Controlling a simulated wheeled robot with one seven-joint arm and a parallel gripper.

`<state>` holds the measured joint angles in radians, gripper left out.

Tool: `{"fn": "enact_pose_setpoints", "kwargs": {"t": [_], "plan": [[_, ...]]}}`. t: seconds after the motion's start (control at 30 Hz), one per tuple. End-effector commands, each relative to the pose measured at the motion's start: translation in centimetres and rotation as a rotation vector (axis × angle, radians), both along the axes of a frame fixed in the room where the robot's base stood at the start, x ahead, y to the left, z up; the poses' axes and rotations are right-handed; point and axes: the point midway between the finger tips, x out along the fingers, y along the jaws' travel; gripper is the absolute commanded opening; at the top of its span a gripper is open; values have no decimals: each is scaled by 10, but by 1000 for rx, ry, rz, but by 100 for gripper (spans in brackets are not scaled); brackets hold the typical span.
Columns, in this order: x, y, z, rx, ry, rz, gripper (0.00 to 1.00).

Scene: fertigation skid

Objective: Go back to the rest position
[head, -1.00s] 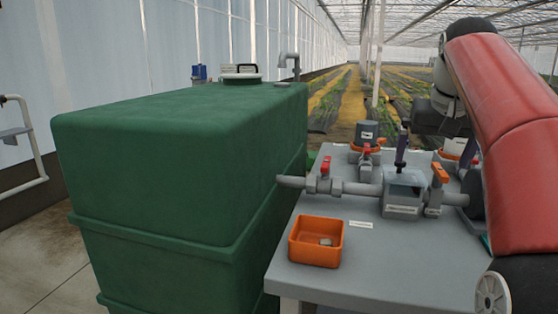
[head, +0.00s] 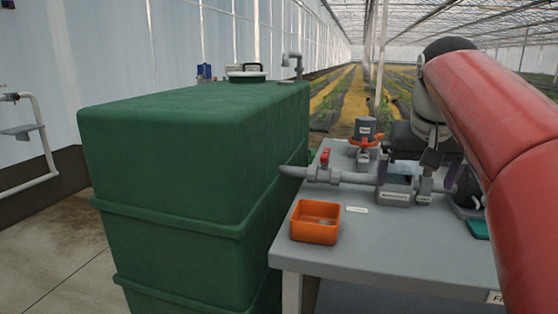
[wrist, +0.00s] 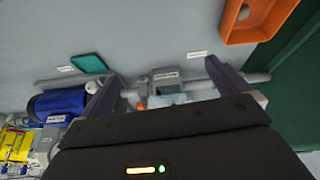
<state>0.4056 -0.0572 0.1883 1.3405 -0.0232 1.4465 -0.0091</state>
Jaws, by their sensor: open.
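My gripper (head: 416,175) is open, with its two dark purple fingers spread over the grey pipe line on the skid table in the head view. In the wrist view the fingers of my gripper (wrist: 166,88) stand apart with nothing held between them. A grey labelled pipe fitting (wrist: 165,77) shows in the gap between them, beyond the fingers. I cannot tell how far the fingers are above it. My red arm hides the right part of the table in the head view.
The orange bin (head: 315,233) sits at the table's front left, with a small item inside. The red-handled valve (head: 324,158) and a grey pump-like unit (head: 366,131) stand nearby. The large green tank (head: 180,150) is left of the table. A blue cylinder (wrist: 60,104) lies in the wrist view.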

Motion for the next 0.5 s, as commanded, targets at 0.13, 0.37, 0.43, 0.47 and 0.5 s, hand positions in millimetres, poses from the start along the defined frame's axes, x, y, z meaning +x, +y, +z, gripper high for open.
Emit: {"fn": "enact_pose_setpoints", "kwargs": {"t": [0.13,0.37,0.43,0.47,0.5], "plan": [[-25,24,-21,-13,-8,34,100],[-93,63,-90,-20,-39,109,100],[-116,71,-118,-15,-51,133,100],[-126,74,-130,-12,-55,143,100],[-138,78,-146,-7,-61,157,100]]}}
